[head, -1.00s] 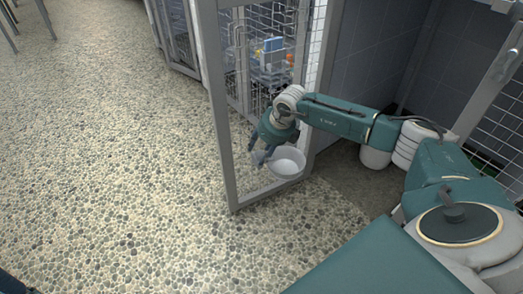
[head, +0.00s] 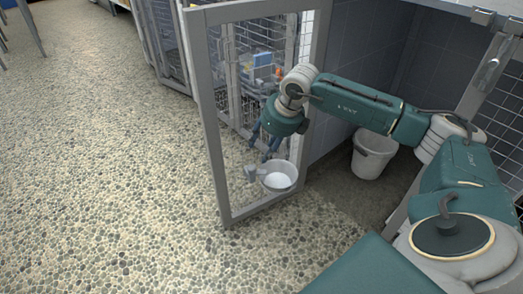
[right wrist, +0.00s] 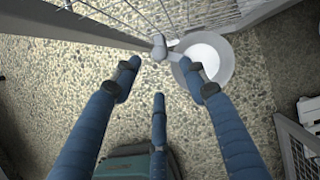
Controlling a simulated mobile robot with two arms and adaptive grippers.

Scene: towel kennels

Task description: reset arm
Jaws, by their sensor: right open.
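My right gripper (head: 266,150) hangs by the open mesh door, just above a pale bowl (head: 279,176). The right wrist view shows its three blue fingers (right wrist: 162,82) spread open with nothing between them. The bowl (right wrist: 208,58) lies just beyond the fingertips there, apart from them as far as I can tell. My left gripper is out of view.
The kennel door's grey frame (head: 207,130) stands beside my right arm. A white bucket (head: 372,158) stands inside the tiled kennel. A blue and orange cluster of items (head: 264,68) shows behind the mesh. Open pebbled floor (head: 100,180) lies to the left.

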